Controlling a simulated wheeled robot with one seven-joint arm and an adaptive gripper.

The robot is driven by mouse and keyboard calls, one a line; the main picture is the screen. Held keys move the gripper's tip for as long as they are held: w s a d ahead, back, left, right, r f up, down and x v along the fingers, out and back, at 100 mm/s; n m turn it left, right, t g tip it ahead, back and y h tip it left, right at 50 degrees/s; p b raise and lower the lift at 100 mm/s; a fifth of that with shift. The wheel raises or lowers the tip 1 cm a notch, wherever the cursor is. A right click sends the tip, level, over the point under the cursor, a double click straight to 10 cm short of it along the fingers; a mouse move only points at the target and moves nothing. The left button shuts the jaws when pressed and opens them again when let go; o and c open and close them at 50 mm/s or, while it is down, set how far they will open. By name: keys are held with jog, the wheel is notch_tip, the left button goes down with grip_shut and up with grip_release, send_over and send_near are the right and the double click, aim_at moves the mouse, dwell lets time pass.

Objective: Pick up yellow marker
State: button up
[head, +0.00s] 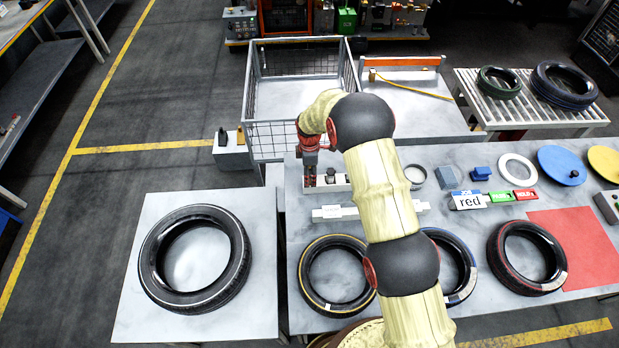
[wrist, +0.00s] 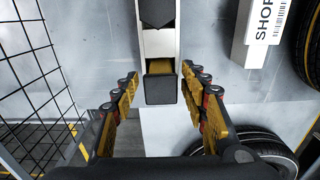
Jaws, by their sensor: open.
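My gripper (wrist: 160,82) is open in the wrist view, with its fingers on either side of a narrow white tray (wrist: 147,45). A dark square-ended block (wrist: 160,90) lies between the fingertips, with a small strip of yellow-brown (wrist: 180,68) beside it. This may be the yellow marker, but I cannot tell for sure. No contact shows. In the head view my gripper (head: 309,172) points down at the left end of the white tray (head: 341,184), which holds small dark pieces. The fingers hide part of that end.
A wire cage (head: 250,92) stands behind and left of the gripper. A white label block (wrist: 262,30) is on the table to the right in the wrist view. Tyres (head: 321,305) lie at the front. A tyre (head: 237,262) on a separate table is at left.

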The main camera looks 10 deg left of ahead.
jog(key=shift+f, duration=0.55)
jog(key=shift+c, duration=0.3)
grip_shut()
jog(key=shift+r, duration=0.15)
